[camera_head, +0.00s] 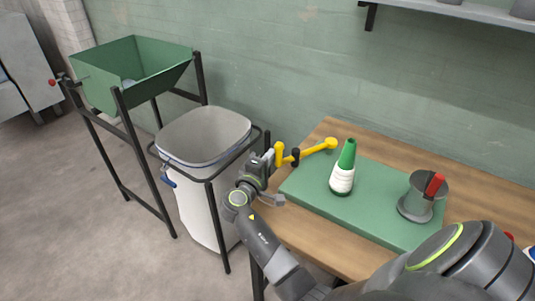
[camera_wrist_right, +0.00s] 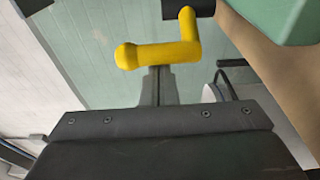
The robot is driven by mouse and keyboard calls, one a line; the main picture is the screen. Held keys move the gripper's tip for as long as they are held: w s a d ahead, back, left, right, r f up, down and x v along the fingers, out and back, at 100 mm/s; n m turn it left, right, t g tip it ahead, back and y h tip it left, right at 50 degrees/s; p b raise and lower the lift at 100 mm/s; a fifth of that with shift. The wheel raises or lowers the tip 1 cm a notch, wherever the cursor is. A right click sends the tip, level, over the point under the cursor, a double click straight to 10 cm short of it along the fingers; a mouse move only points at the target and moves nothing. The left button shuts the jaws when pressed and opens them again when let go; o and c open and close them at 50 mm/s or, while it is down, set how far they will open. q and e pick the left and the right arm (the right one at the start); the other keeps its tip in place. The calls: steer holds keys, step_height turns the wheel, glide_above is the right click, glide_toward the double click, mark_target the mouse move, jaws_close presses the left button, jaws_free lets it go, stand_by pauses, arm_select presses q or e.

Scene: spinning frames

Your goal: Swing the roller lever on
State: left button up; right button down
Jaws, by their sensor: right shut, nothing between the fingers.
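A yellow cranked lever (camera_head: 318,147) with a dark collar sticks out past the left end of the green mat on the bench. I take it for the roller lever. It also shows close up in the right wrist view (camera_wrist_right: 160,54), with a rounded knob at its left end and a bend at its right. My right gripper (camera_head: 268,158) is at the lever's left end, beside the yellow grip. In the right wrist view its fingers (camera_wrist_right: 157,84) are shut with nothing between them, just below the lever's bar. I cannot tell whether they touch it. My left gripper is out of view.
A green and white cone (camera_head: 343,168) and a grey cylinder with a red handle (camera_head: 416,198) stand on the green mat (camera_head: 300,189). A white bin (camera_head: 203,138) in a black frame is left of the bench, with a green hopper (camera_head: 133,73) beyond it.

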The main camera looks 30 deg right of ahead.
steer(key=s+n+t+y+p, duration=0.1)
steer(key=s, duration=0.2)
steer(key=s+n+t+y+p, duration=0.1)
steer(key=s+t, duration=0.1)
steer(key=s+d+n+t+y+p, duration=0.1)
steer(key=s+n+y+p, duration=0.1)
steer(key=s, duration=0.1)
steer(key=shift+s+r+t, duration=0.15)
steer(key=shift+s+t, duration=0.15)
steer(key=s+d+n+y, duration=0.1)
steer(key=s, duration=0.1)
steer(key=s+n+t+y, duration=0.1)
steer(key=s, duration=0.1)
steer(key=s+d+t+y, duration=0.1)
steer(key=s, duration=0.1)
steer(key=shift+s+d+n+y, duration=0.1)
steer(key=shift+d+n+y, duration=0.25)
steer(key=shift+n+y, duration=0.05)
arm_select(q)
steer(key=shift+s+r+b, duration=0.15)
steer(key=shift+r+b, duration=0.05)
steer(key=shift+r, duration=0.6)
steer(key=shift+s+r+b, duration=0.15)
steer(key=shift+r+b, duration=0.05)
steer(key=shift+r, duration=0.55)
arm_select(e)
steer(key=shift+s+d, duration=0.25)
steer(key=shift+s, duration=0.1)
